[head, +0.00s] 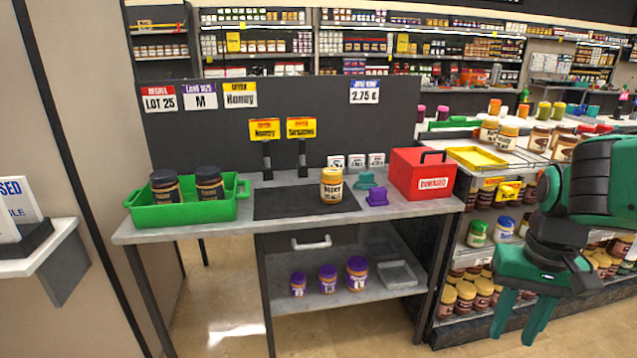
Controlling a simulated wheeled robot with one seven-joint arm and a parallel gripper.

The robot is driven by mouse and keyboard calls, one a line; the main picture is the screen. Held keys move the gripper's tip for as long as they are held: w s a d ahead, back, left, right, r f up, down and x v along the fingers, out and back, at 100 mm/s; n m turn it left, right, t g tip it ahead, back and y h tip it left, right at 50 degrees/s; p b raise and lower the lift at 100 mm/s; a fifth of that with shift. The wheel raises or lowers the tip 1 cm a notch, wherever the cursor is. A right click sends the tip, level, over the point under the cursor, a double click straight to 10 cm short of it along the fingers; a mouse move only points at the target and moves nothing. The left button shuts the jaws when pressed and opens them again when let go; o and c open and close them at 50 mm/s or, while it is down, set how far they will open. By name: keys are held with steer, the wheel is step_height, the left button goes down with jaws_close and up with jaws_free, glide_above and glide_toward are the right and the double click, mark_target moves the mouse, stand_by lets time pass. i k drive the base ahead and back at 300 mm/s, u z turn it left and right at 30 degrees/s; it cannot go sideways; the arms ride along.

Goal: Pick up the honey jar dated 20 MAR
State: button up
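A jar with a yellow lid and a pale label (331,187) stands upright on the dark mat (280,203) on the grey counter. Its label seems to read "Honey"; no date is legible on it. Two dark-lidded jars (166,188) stand in the green crate (215,211) at the counter's left; their labels are too small to read. My gripper (520,318) is at the lower right, beyond the counter's right end and well away from the jars. Its two green fingers point down, apart, with nothing between them.
A red box (421,174) and small purple (377,197) and teal (365,180) pieces are right of the mat. Yellow "Honey" (264,130) and "Sesame" (301,128) signs stand behind it. Purple-lidded jars (328,278) sit on the lower shelf. A stocked shelf unit stands right.

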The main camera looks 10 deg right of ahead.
mark_target(332, 179)
steer(key=z, duration=0.05)
steer(key=i, duration=1.1)
